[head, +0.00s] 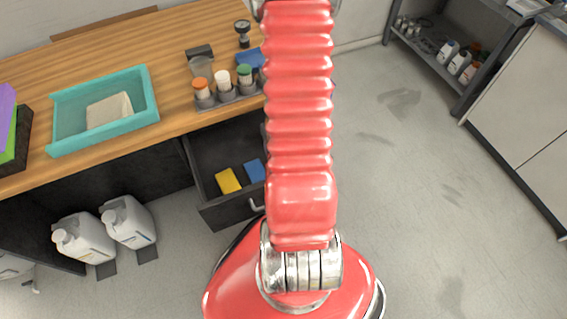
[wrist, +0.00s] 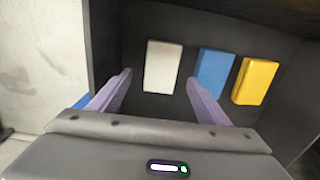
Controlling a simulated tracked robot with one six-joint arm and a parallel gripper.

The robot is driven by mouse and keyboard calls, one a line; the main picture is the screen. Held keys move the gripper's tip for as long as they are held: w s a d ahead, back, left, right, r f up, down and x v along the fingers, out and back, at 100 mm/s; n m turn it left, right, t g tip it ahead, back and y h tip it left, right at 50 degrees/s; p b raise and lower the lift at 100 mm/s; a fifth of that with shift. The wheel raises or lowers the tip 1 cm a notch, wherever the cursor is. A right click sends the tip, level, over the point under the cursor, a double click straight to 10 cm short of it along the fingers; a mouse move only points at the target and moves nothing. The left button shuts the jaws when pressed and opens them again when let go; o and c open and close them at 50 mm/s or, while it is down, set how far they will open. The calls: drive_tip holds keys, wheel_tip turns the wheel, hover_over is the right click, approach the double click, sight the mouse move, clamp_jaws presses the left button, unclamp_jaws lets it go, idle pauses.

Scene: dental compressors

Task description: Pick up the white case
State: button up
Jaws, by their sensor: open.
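The white case (wrist: 162,67) lies flat on the dark floor of an open drawer, seen in the wrist view. It is the left one of three cases there and sits ahead of my gripper, roughly between the lines of its fingers. My gripper (wrist: 158,88) is open and empty, with its two purple-grey fingers apart; I see no contact with the case. In the head view my red arm hides the gripper, and I cannot see the white case there.
In the drawer a blue case (wrist: 214,70) and a yellow case (wrist: 255,81) lie right of the white one. The drawer (head: 231,212) has dark walls. A teal tray (head: 152,92) and a bottle rack (head: 228,98) stand on the wooden bench (head: 180,45). Floor at right is clear.

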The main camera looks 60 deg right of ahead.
drive_tip(key=shift+f, duration=0.3)
drive_tip(key=shift+f, duration=0.1)
drive_tip(key=shift+s+a+f, duration=0.1)
drive_tip(key=shift+f, duration=0.7)
drive_tip(key=shift+s+a+f, duration=0.1)
drive_tip(key=shift+f, duration=0.65)
drive_tip(key=shift+w+f, duration=0.1)
drive_tip(key=shift+f, duration=0.85)
drive_tip(key=c, duration=1.2)
drive_tip(key=shift+o, duration=0.2)
drive_tip(key=shift+r, duration=0.15)
wheel_tip(320, 180, up, 10)
